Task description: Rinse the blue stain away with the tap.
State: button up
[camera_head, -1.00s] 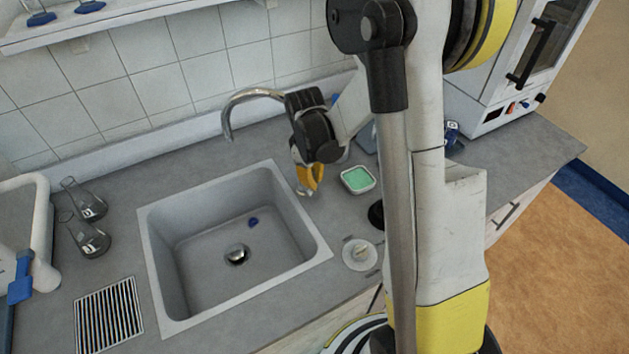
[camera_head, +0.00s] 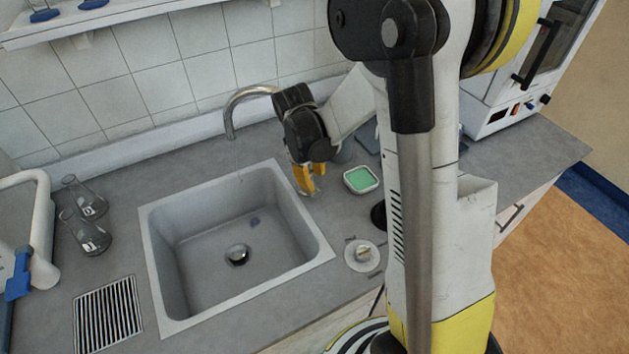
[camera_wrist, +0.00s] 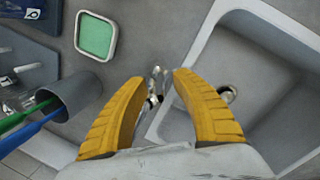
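A faint thin line, which looks like water, hangs below the spout. My gripper (camera_head: 310,186) points down near the sink's back right corner. In the wrist view its yellow fingers (camera_wrist: 160,75) are apart, with a small shiny metal fitting (camera_wrist: 155,88) between and below them. Contact with the fitting cannot be told. The stain is not clear in the wrist view.
A green-filled square dish (camera_head: 361,180) and a round white dish (camera_head: 362,255) lie right of the sink. A grey cup (camera_wrist: 72,95) holds green and blue handled items. Glass flasks (camera_head: 90,238) and a drain grille (camera_head: 108,316) are to the left.

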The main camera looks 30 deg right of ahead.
notch_tip(320, 180, up, 10)
jog(key=a, duration=0.2)
jog(key=shift+s+r, duration=0.15)
jog(key=shift+r, duration=0.05)
jog(key=c, duration=0.3)
jog(key=shift+a+n, duration=0.4)
jog(key=shift+n, duration=0.2)
grip_shut()
jog(key=a+n+h+p, duration=0.25)
jog(key=a+n, duration=0.55)
jog(key=n, duration=0.4)
jog(key=d+f+b, duration=0.2)
jog(key=d+f, duration=0.5)
jog(key=f, duration=0.1)
jog(key=shift+w+d+f, duration=0.15)
jog(key=shift+w+f, duration=0.05)
jog(key=shift+f, duration=0.15)
